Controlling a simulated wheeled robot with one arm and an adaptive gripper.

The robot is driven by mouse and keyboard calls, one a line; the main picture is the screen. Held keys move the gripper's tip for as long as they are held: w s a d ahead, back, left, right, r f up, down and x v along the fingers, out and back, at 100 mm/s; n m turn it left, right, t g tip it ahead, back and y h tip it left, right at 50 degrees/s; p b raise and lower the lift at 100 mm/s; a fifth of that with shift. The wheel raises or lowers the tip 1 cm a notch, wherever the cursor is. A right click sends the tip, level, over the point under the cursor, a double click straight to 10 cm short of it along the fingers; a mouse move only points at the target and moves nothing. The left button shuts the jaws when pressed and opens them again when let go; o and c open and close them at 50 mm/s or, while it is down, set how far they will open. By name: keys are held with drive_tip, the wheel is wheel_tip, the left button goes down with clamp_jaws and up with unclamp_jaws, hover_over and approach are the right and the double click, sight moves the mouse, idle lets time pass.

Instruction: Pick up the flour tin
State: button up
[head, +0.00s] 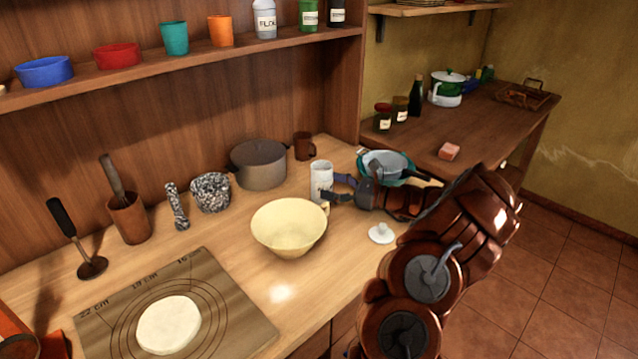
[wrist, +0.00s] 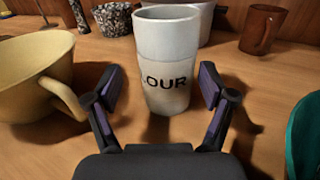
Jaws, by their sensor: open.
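The flour tin (head: 321,178) is a white, slightly tapered canister standing upright on the wooden counter, behind the cream bowl. In the wrist view the flour tin (wrist: 172,55) is straight ahead, with dark lettering reading "OUR" in sight. My gripper (wrist: 160,95) is open, its two fingers spread to either side of the tin's lower front; I cannot tell whether they touch it. In the head view my gripper (head: 340,188) reaches the tin from the right, one finger partly overlapping it. A white knobbed lid (head: 381,233) lies on the counter nearby.
The cream bowl (head: 289,228) stands close at the tin's front left; its handle is near my left finger in the wrist view. A grey pot (head: 260,165) and a brown mug (head: 304,146) stand behind. A teal bowl (head: 371,158) is at the right. Another labelled bottle (head: 265,20) is on the shelf.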

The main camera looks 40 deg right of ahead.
sight(314, 180)
drive_tip(key=x, duration=0.2)
drive_tip(key=p+x, duration=0.1)
drive_tip(key=x, duration=0.1)
drive_tip(key=shift+w+d, duration=0.2)
drive_tip(key=shift+w, duration=0.3)
drive_tip(key=shift+w+a+p, duration=0.35)
drive_tip(key=shift+w, duration=0.2)
drive_tip(key=c, duration=1.4)
